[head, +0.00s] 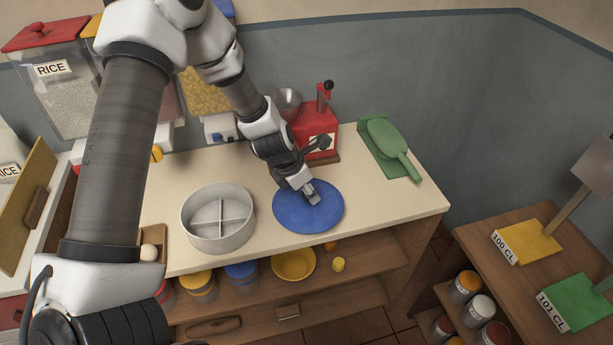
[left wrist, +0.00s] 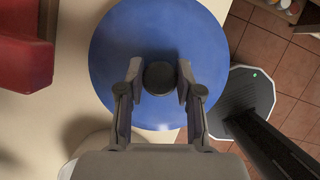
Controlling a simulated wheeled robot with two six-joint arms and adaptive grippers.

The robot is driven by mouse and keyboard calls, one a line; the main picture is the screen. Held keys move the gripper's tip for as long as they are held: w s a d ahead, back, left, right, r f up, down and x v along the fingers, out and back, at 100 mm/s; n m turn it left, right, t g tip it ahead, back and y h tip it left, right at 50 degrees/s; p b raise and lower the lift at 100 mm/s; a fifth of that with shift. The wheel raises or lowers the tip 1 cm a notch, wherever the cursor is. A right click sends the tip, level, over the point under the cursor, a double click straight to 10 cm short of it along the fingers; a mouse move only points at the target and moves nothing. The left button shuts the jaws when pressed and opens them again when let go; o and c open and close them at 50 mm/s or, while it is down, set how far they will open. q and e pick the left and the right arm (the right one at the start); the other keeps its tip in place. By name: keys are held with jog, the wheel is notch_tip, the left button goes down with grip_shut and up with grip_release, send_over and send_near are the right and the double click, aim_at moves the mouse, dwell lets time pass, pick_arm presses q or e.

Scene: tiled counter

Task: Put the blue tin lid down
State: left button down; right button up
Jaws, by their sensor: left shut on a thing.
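The blue tin lid (head: 294,213) is a flat round disc at the right part of the cream counter. My left gripper (head: 314,198) is over it, pointing down. In the left wrist view the lid (left wrist: 150,35) fills the middle, and its dark round knob (left wrist: 159,78) sits between the two fingers of my left gripper (left wrist: 159,83), which is shut on it. I cannot tell whether the lid touches the counter or hangs just above it. My right gripper is not in view.
A round pale tin (head: 187,220) with a cross divider stands open left of the lid. A red press (head: 315,130) and a green scoop (head: 390,140) stand behind. The counter's front edge (head: 380,226) is close. Bare counter lies right of the lid.

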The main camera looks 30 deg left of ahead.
aim_at(306, 197)
pick_arm(q)
jog(key=shift+w+a+r+p, duration=0.15)
jog(key=shift+w+a+p, duration=0.15)
jog(key=shift+w+a, duration=0.15)
notch_tip(306, 197, down, 4)
jog(key=b, duration=0.4)
jog(key=c, duration=0.8)
grip_release()
jog(key=shift+o, duration=0.2)
